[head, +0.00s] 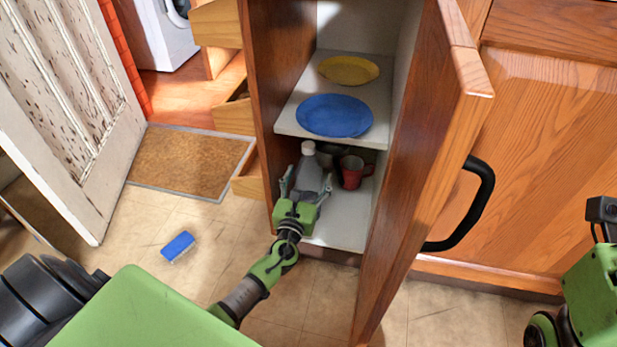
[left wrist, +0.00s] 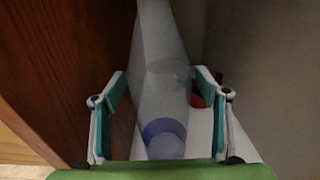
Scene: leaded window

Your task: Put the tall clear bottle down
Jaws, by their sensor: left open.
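The tall clear bottle (head: 308,172), greyish with a pale cap, is upright in the lower compartment of the open cabinet. Its base is hidden behind my gripper. My left gripper (head: 306,186) reaches into the compartment, its fingers open on either side of the bottle. In the left wrist view, the bottle (left wrist: 160,80) lies between the two spread fingers of the gripper (left wrist: 160,88), with gaps visible beside it. I cannot tell if either finger touches it. Part of my right arm shows at the right edge, but its fingertips do not.
A red mug (head: 352,171) stands close right of the bottle. The shelf (head: 287,122) above holds a blue plate (head: 334,115) and a yellow plate (head: 348,70). The open cabinet door (head: 425,150) stands to the right. A blue sponge-like block (head: 178,246) lies on the floor.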

